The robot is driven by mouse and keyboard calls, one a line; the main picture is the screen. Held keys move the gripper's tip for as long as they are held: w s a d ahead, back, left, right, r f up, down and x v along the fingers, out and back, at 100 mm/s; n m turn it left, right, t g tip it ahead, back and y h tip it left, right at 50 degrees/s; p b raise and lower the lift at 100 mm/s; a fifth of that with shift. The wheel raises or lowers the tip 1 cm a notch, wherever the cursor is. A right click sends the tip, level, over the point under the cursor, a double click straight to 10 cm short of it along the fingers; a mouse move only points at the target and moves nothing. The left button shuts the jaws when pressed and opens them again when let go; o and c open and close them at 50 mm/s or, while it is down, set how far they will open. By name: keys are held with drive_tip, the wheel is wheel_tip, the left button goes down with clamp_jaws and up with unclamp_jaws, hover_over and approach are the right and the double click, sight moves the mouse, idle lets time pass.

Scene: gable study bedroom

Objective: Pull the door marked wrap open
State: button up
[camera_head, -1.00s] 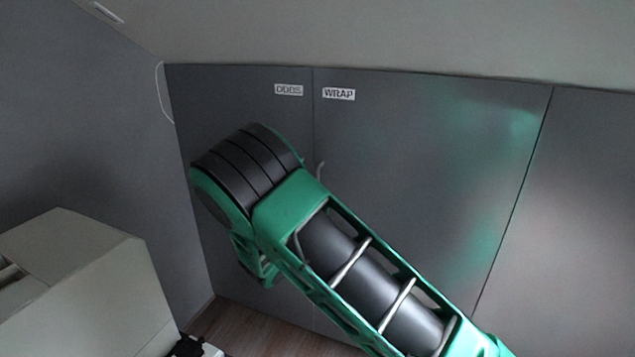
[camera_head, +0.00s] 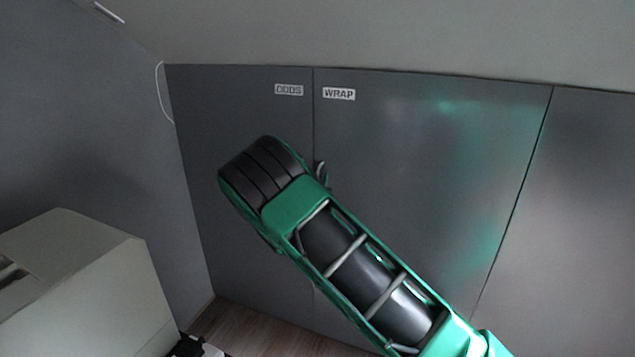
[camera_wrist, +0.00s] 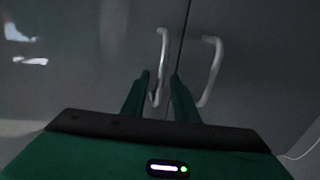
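The wrap door (camera_head: 430,170) is a flat dark grey panel, shut flush, with a white WRAP label (camera_head: 339,94) at its upper left. The wrist view appears upside down against the head view, so its left bar handle (camera_wrist: 163,45) is the wrap door's. My gripper (camera_wrist: 159,80) is open, with one green finger on each side of that handle's lower part in the picture. I cannot tell whether either finger touches it. In the head view my arm hides most of the gripper and the handles.
The odds door (camera_head: 205,110) adjoins on the left, also shut; its pale handle (camera_wrist: 212,75) is close beside my gripper. A sloping ceiling (camera_head: 400,35) is above. A pale box-shaped unit (camera_head: 85,285) stands at lower left. Wooden floor (camera_head: 250,325) shows below the doors.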

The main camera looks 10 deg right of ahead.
clamp_jaws()
idle(1.4)
